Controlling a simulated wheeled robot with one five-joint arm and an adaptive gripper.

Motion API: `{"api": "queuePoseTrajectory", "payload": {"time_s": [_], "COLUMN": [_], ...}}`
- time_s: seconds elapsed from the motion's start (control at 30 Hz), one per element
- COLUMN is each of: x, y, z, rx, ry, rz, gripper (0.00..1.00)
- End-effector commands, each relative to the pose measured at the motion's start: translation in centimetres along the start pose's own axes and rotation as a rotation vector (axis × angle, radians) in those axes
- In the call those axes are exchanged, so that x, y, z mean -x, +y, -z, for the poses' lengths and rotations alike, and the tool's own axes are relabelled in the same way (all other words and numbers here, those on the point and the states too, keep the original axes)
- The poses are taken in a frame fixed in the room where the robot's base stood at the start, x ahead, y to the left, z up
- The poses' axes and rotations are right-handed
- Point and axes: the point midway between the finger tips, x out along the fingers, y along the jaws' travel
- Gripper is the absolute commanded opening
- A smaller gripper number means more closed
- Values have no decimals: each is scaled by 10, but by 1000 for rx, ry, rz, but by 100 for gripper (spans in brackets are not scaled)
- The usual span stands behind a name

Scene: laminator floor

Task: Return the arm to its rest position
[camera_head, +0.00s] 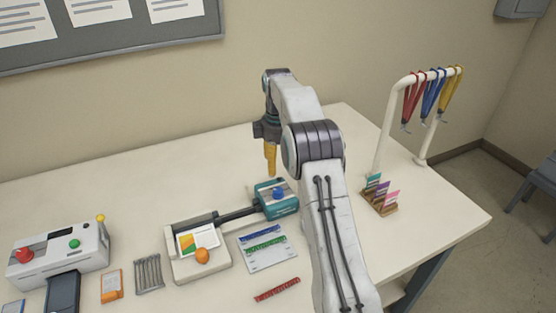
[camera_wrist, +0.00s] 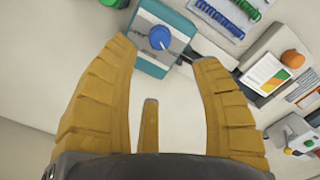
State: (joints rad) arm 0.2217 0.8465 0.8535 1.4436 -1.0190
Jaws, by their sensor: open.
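My gripper (camera_head: 270,158) hangs from my raised white arm, fingers pointing down, above the table (camera_head: 120,205) behind the teal device. In the wrist view my gripper (camera_wrist: 168,60) has its yellow fingers spread wide with nothing between them. Beyond the fingertips lies the teal device with a blue knob (camera_wrist: 160,37), apart from the fingers. The same teal device (camera_head: 285,207) stands mid-table in the head view, below and right of the gripper. My arm crosses the middle of the head view and hides part of the table behind it.
A slide tray (camera_head: 205,265) with an orange knob and card joins the teal device. A white machine with a red button (camera_head: 60,255) is at left. A card holder (camera_head: 379,200) and a lanyard rack (camera_head: 388,115) stand at right. The table's back left is clear.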

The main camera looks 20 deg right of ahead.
Motion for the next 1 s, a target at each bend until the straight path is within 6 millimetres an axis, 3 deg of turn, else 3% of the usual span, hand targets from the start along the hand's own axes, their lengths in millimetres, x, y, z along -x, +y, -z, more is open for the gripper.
{"api": "queuePoseTrajectory", "payload": {"time_s": [0.77,1.0], "x": [6,49], "y": [0,-35], "z": [0,-4], "rx": [0,-94], "ry": [0,28], "rz": [0,-38], "gripper": [59,59]}}
